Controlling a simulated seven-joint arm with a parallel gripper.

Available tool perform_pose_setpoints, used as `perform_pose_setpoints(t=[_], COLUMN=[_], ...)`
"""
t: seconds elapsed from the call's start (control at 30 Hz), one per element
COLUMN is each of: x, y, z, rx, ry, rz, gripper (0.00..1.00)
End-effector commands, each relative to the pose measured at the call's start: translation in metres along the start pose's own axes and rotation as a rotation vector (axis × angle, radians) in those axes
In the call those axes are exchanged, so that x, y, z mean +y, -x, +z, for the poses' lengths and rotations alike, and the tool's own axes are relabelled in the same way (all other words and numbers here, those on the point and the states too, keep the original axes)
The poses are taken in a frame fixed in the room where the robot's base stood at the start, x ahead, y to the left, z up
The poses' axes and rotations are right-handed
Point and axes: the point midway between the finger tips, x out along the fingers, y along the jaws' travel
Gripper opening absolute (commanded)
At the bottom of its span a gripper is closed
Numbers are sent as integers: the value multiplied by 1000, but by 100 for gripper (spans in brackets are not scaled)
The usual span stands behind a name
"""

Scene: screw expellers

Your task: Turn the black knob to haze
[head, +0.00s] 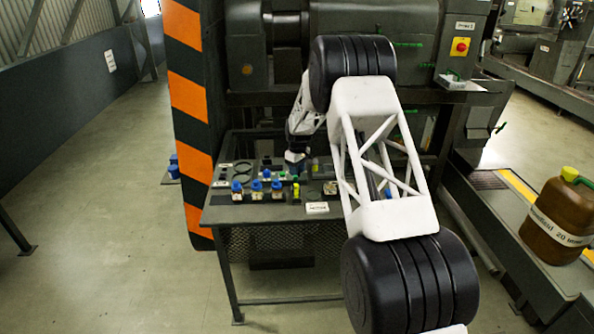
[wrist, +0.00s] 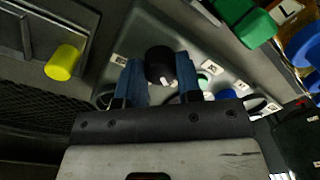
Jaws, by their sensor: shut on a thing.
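The black knob (wrist: 160,60) shows in the wrist view on a grey panel (wrist: 218,58), with a small white mark on its side. My gripper (wrist: 159,76) has its two blue fingers on either side of the knob and is shut on it. Small white labels sit around the knob on the panel, but their words are too small to read, so I cannot tell which one says haze. In the head view my gripper (head: 296,158) is down at the back of the bench, and the knob is not clearly visible there.
The bench (head: 220,215) carries several blue-topped parts (head: 257,185) left of my gripper. In the wrist view a yellow cylinder (wrist: 62,62) is at left, and a large green part (wrist: 243,18) at upper right. A brown jug (head: 562,215) stands at far right.

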Motion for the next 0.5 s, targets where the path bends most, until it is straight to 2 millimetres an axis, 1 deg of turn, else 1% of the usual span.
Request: perform_pose_setpoints(t=[0.27,0.5], x=[0,0], y=[1,0], z=[0,1], rx=[8,16], ry=[-165,-377], rz=[0,0], gripper=[9,9])
